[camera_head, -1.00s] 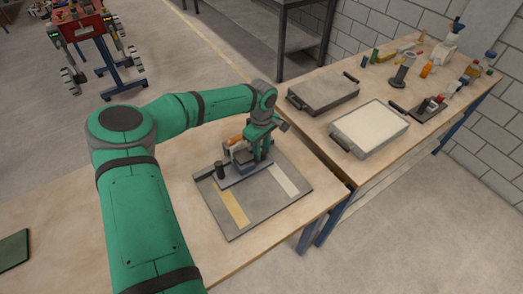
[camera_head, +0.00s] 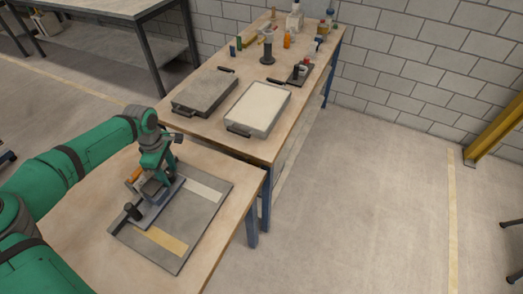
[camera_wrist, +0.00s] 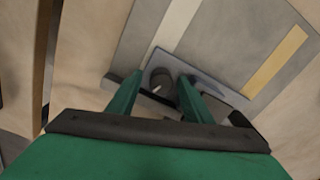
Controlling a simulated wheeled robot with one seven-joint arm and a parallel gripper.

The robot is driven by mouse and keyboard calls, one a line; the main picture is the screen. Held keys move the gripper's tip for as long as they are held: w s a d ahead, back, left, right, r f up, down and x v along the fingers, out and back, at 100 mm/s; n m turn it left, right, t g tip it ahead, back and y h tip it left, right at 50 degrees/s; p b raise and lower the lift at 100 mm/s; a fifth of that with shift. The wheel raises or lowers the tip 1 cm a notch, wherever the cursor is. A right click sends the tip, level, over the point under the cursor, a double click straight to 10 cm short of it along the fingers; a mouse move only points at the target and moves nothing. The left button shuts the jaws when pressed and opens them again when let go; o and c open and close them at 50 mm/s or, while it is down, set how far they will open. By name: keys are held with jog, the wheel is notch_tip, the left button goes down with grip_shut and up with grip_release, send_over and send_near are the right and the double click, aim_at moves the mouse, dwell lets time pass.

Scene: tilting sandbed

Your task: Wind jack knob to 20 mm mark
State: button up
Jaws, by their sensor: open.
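The grey board of the rig (camera_head: 200,215) lies on the near bench, with a pale strip (camera_head: 205,191) and a yellow strip (camera_head: 167,241) on it. A dark grey bar (camera_head: 165,203) runs along its left side, with a black upright post (camera_head: 132,211) at its near end. My gripper (camera_head: 152,183) reaches down over the bar's far part. In the wrist view my gripper (camera_wrist: 160,84) is open, its two fingers on either side of a dark round knob (camera_wrist: 160,75). I cannot tell whether they touch it. No millimetre marks can be read.
An orange piece (camera_head: 134,175) is beside my gripper. On the far bench stand a grey lidded tray (camera_head: 204,92), a tray of pale sand (camera_head: 257,108) and several bottles and tools. A narrow gap separates the benches.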

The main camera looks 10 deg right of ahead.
aim_at(171, 173)
jog(key=n, duration=0.5)
jog(key=shift+n, duration=0.4)
jog(key=n, duration=0.4)
jog(key=shift+n, duration=0.3)
jog(key=n, duration=0.4)
jog(key=shift+n, duration=0.3)
jog(key=n, duration=0.4)
jog(key=shift+n, duration=0.3)
jog(key=n, duration=0.4)
jog(key=shift+n, duration=0.3)
jog(key=n, duration=0.5)
jog(key=shift+n, duration=0.3)
jog(key=n, duration=0.5)
jog(key=shift+n, duration=0.3)
jog(key=n, duration=0.3)
jog(key=shift+n, duration=0.4)
notch_tip(171, 173, up, 11)
jog(key=s+d+m+h, duration=0.1)
jog(key=d+m+h, duration=0.1)
jog(key=d, duration=0.9)
jog(key=s+d+f+m+g+h, duration=0.1)
jog(key=d+h, duration=0.3)
jog(key=d, duration=0.7)
jog(key=s+d+f+m+h, duration=0.1)
jog(key=s+d+m+h, duration=0.2)
jog(key=d, duration=0.9)
jog(key=shift+f, duration=0.2)
